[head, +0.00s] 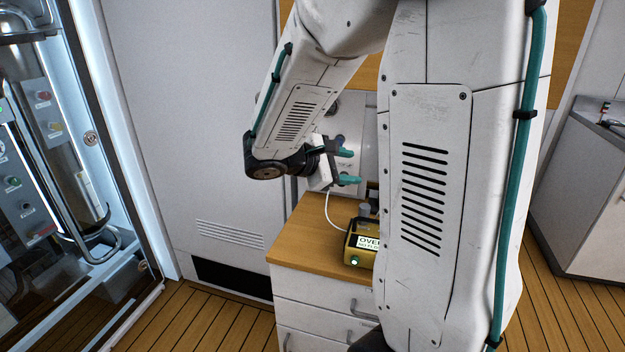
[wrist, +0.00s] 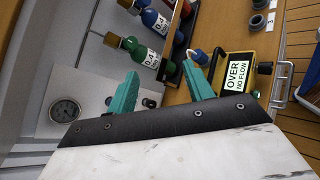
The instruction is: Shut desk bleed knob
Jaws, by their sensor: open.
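My gripper (head: 348,166) (wrist: 160,71) is open, its teal fingers apart with nothing held between them. In the head view it is above the wooden desk top (head: 300,237), in front of a grey wall panel (head: 354,118). In the wrist view this panel (wrist: 88,92) carries a round gauge (wrist: 65,110) at left. I cannot tell which is the bleed knob. My arm hides part of the desk in the head view.
A yellow box (head: 352,250) (wrist: 252,57) on the desk reads "OVER NO FLOW". A glass-fronted cabinet (head: 88,140) stands at left, a grey counter (head: 580,190) at right.

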